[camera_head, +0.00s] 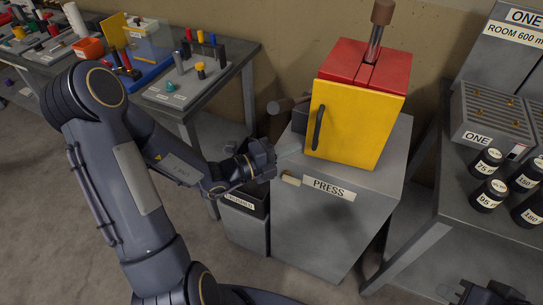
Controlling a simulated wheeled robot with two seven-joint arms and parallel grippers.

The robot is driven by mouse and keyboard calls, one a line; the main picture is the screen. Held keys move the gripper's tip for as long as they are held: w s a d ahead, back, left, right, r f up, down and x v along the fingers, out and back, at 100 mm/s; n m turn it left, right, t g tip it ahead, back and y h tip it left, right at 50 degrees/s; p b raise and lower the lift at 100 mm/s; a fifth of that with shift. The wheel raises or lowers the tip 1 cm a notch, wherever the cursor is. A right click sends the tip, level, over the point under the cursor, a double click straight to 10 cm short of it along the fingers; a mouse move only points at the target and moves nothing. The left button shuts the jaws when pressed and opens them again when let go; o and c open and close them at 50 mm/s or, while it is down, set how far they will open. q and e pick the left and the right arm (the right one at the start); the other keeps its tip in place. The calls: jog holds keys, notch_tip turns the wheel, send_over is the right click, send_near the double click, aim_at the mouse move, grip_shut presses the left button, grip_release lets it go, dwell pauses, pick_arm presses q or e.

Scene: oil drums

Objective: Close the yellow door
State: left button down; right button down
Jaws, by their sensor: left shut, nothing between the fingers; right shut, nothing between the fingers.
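The yellow door (358,125) covers the front of the red press cabinet (372,62) and looks flush or nearly flush with it; a small gap cannot be ruled out. Its dark vertical handle (318,128) is on the left side. My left gripper (291,149) is shut and empty, just left of the door's lower left edge and below the handle. My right gripper (490,294) is shut and empty at the bottom right, partly cut off by the frame edge, well away from the door.
The cabinet stands on a grey pedestal (328,228) labelled PRESS. A dark bin (246,200) is at its left. A tool table (205,85) stands at the back left. A table with labelled black bottles (490,194) and a grey rack (492,117) is at the right.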

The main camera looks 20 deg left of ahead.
pick_arm(q)
jog(key=shift+w+d+p, duration=0.1)
jog(key=shift+w+p, duration=0.2)
jog(key=shift+w, duration=1.95)
jog(key=p, duration=0.1)
jog(key=w+p, duration=0.1)
jog(key=w+g+h+p, duration=0.1)
jog(key=shift+w+a+r+m, duration=0.2)
jog(key=shift+a+m, duration=0.05)
jog(key=shift+m, duration=0.15)
jog(key=shift+w+f, duration=0.2)
jog(key=shift+w, duration=0.15)
jog(key=shift+s, duration=0.1)
